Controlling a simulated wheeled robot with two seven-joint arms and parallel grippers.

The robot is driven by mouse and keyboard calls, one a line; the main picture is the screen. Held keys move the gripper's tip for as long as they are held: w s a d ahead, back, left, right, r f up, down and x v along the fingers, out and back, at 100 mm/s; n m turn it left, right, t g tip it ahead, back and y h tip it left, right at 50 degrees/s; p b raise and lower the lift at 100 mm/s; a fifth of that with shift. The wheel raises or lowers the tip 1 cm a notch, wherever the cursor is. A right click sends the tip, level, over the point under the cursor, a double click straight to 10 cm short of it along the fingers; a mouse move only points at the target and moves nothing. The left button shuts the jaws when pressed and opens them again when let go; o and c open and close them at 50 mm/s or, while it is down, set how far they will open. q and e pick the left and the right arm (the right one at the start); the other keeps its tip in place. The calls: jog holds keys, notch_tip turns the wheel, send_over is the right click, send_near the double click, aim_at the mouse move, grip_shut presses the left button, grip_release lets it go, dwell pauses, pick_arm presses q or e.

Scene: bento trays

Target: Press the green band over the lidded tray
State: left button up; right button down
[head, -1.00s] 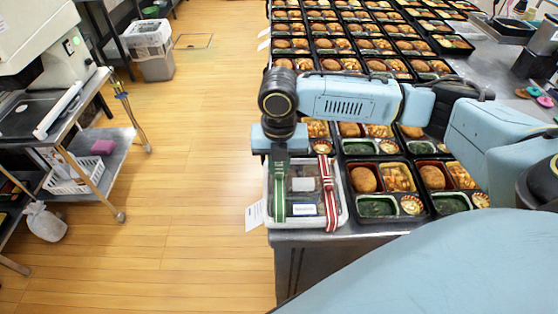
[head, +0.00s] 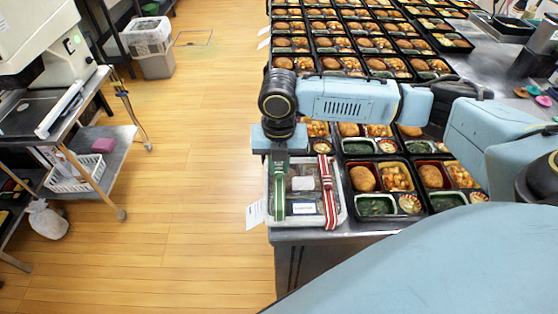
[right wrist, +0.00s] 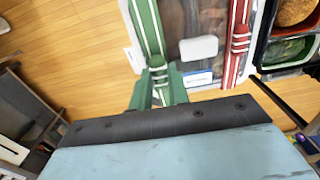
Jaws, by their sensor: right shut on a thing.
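The lidded tray (head: 343,212) sits at the near left corner of the table, with a clear lid and dark contents. The green band (head: 280,189) with white stripes runs lengthwise over its left side. A red-and-white band (head: 328,192) lies over its right side. My right gripper (head: 279,153) points down at the far end of the green band. In the right wrist view the gripper (right wrist: 158,92) is shut on the green band (right wrist: 147,28) at its knot-like piece. I cannot tell whether the band's underside touches the lid everywhere. My left gripper is out of view.
Filled bento trays (head: 375,219) stand close on the right and in rows behind. A paper tag (head: 255,214) hangs at the table's left edge. Open wooden floor lies left of the table. A side cart (head: 103,165) stands at the far left.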

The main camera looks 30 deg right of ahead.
jog(key=shift+f+p, duration=0.3)
jog(key=shift+f, duration=0.05)
dwell(0.4)
jog(key=shift+f, duration=0.35)
dwell(0.3)
jog(key=shift+f, duration=1.1)
jog(key=shift+f, duration=0.15)
jog(key=shift+f+p, duration=0.1)
jog(key=shift+p, duration=0.35)
dwell(0.3)
